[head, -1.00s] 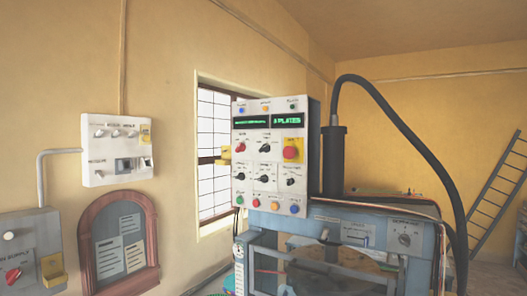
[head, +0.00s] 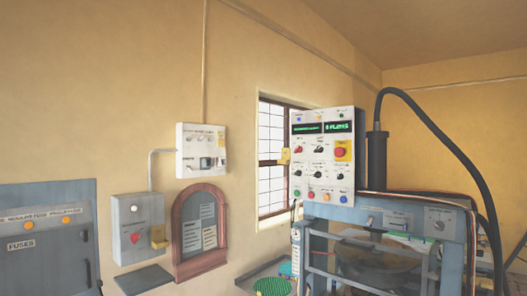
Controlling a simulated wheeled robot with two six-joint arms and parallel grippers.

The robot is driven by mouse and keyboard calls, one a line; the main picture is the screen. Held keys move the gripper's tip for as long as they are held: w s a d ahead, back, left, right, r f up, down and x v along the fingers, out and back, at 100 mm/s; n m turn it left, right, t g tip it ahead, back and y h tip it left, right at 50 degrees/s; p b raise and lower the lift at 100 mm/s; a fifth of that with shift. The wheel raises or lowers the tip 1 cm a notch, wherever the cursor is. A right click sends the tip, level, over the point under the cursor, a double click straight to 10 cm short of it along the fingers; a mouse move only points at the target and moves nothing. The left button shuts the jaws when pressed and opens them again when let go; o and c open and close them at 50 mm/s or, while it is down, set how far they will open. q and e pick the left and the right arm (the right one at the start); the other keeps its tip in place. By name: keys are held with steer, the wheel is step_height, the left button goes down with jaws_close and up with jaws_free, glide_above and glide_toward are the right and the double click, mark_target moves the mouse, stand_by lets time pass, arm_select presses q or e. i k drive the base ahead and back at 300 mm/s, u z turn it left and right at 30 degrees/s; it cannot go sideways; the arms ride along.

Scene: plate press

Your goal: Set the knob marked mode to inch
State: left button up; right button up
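A white control panel (head: 327,181) stands above the blue press frame right of centre in the head view. It carries several small knobs, a red emergency button (head: 341,151) on yellow, two green-lit displays and a row of coloured buttons at the bottom. The knob labels are too small to read, so I cannot tell which knob is marked mode or where it points. Neither of my grippers is in view.
A white wall box (head: 201,165), a grey supply box with a red knob (head: 135,239), an arched notice board (head: 184,269) and a grey fuse cabinet (head: 38,262) are on the left wall. A thick black hose (head: 452,146) arches over the press (head: 385,209).

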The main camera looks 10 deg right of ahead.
mark_target(319, 149)
steer(key=u, duration=0.25)
steer(key=k, duration=0.4)
steer(key=z, duration=0.8)
steer(key=i, duration=0.6)
steer(key=z, duration=0.5)
steer(key=i, duration=0.65)
steer(key=u, duration=0.85)
steer(key=i, duration=0.7)
steer(key=u, duration=0.8)
